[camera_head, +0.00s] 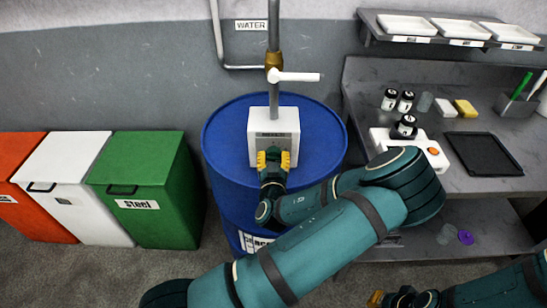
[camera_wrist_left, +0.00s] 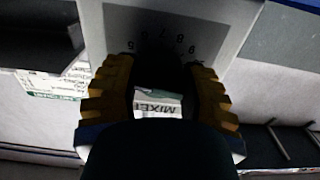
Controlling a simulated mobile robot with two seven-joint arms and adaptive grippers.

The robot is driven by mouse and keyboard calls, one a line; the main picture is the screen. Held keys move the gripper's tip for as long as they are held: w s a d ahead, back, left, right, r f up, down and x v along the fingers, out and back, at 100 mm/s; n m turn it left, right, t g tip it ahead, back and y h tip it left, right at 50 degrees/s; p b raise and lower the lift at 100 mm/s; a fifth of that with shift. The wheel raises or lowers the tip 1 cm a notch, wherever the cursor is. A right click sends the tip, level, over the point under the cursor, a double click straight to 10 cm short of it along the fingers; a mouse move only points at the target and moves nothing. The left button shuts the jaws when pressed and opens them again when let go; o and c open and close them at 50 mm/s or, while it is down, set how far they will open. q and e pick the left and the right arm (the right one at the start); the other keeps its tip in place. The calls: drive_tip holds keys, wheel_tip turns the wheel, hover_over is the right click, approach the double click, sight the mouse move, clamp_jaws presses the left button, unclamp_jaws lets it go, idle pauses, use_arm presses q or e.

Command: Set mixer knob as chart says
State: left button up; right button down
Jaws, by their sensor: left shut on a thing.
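The white mixer box (camera_head: 273,122) stands on the blue drum (camera_head: 325,140) in the head view. My left gripper (camera_head: 273,158) is at its front face, yellow fingers on either side of the knob. In the left wrist view, my left gripper (camera_wrist_left: 160,85) is shut on the dark knob (camera_wrist_left: 160,68), which is mostly in shadow. Scale numbers around 5 to 9 show on the box face (camera_wrist_left: 190,20); the knob's pointer cannot be made out. A chart cannot be picked out. My right gripper (camera_head: 376,298) is at the bottom edge, partly cut off; its opening is unclear.
A pipe with a white-handled valve (camera_head: 295,76) rises above the box. Orange, white and green bins (camera_head: 145,185) stand left. The grey bench (camera_head: 470,95) at right holds a white device (camera_head: 385,140), small bottles (camera_head: 390,98) and a black tray (camera_head: 482,153).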

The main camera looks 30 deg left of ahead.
use_arm(q)
drive_tip(key=shift+m, duration=0.3)
drive_tip(key=m, duration=0.9)
drive_tip(key=shift+a+m+b, duration=0.1)
drive_tip(key=shift+m+b, duration=0.2)
idle(0.5)
drive_tip(key=o, duration=1.2)
